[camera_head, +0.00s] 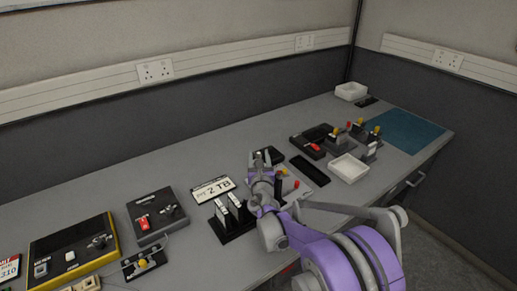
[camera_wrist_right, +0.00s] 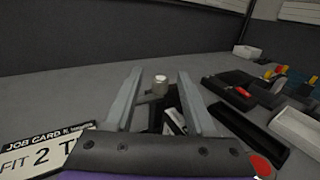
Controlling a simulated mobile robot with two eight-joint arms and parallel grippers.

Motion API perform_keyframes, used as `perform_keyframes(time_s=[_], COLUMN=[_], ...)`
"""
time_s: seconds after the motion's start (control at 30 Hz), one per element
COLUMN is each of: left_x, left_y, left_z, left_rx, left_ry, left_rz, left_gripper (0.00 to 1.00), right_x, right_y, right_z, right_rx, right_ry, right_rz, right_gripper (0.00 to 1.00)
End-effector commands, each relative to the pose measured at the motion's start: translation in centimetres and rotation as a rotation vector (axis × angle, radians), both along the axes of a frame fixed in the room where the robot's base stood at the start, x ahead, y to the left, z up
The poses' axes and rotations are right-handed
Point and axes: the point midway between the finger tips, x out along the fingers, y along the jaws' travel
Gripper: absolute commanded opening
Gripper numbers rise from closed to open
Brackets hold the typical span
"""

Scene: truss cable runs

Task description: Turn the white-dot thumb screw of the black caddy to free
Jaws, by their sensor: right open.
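The black caddy (camera_wrist_right: 173,104) lies beside and below the knob, partly hidden by the gripper. In the head view my right gripper (camera_head: 262,158) is open over the bench, and a dark part of the caddy (camera_head: 272,155) shows just beyond it. My left gripper is not in view.
A job card (camera_head: 213,190) and a black holder with two pale upright parts (camera_head: 233,217) stand left of my arm. The bench behind the gripper is clear.

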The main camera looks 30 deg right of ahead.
Motion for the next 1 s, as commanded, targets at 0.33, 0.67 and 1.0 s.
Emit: perform_keyframes(time_s=[0.33,0.67,1.0], left_x=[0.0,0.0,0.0], left_y=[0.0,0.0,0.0], left_z=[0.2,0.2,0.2], left_rx=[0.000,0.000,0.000], left_ry=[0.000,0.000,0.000], left_rz=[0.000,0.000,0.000], left_gripper=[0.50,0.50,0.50], right_x=[3.9,4.1,4.1], right_y=[-2.0,-2.1,-2.1], right_z=[0.0,0.0,0.0], right_rx=[0.001,0.003,0.002], right_ry=[-0.002,-0.001,-0.002], right_rz=[-0.001,-0.001,-0.001], right_gripper=[0.55,0.53,0.00])
